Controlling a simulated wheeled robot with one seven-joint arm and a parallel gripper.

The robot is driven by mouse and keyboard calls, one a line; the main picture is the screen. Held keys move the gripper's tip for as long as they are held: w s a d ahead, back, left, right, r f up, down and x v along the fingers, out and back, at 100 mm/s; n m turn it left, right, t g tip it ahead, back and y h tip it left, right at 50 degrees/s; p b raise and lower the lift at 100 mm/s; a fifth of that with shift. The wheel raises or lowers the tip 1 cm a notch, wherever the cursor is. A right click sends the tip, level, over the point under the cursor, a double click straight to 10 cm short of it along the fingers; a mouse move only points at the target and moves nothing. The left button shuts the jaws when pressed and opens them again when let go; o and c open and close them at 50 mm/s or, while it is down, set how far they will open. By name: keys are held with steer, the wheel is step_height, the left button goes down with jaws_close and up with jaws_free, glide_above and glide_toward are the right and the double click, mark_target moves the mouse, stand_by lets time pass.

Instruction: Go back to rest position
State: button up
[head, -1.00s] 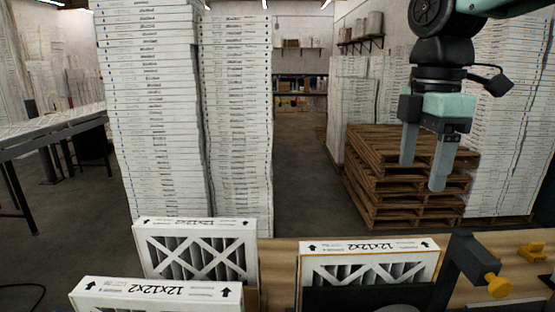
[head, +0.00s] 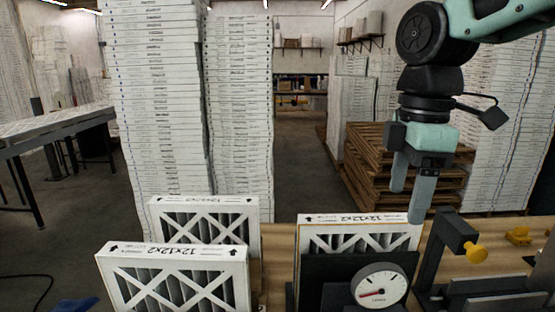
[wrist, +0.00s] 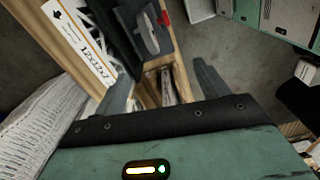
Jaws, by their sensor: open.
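My gripper (head: 411,200) hangs from my arm at the upper right of the head view, pointing down. Its two grey fingers are apart with nothing between them. In the wrist view the open fingers (wrist: 165,85) reach toward the wooden bench edge. A boxed filter (head: 358,235) marked 12x12x2 stands upright on the bench behind a black plate with a dial gauge (head: 380,286). The gripper is just above and right of this filter in the head view; the exact gap cannot be told. Its labelled edge (wrist: 80,45) also shows in the wrist view.
Two more boxed filters stand at the left, one in front (head: 175,278) and one behind (head: 205,220). A black bracket with a yellow knob (head: 476,252) stands at the right on the wooden bench (head: 278,260). Tall stacks of filters and pallets (head: 365,165) stand behind.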

steer(key=s+a+f+m+b, duration=0.2)
steer(key=s+f+m+b, duration=0.1)
steer(key=s+f, duration=0.5)
steer(key=s+a+f+m+b, duration=0.2)
steer(key=s+f+m+b, duration=0.2)
steer(key=s+f, duration=0.5)
step_height(320, 180, down, 6)
steer(key=shift+a+f+m, duration=0.15)
steer(key=shift+a+m, duration=0.25)
steer(key=shift+m, duration=0.4)
steer(key=shift+w, duration=0.1)
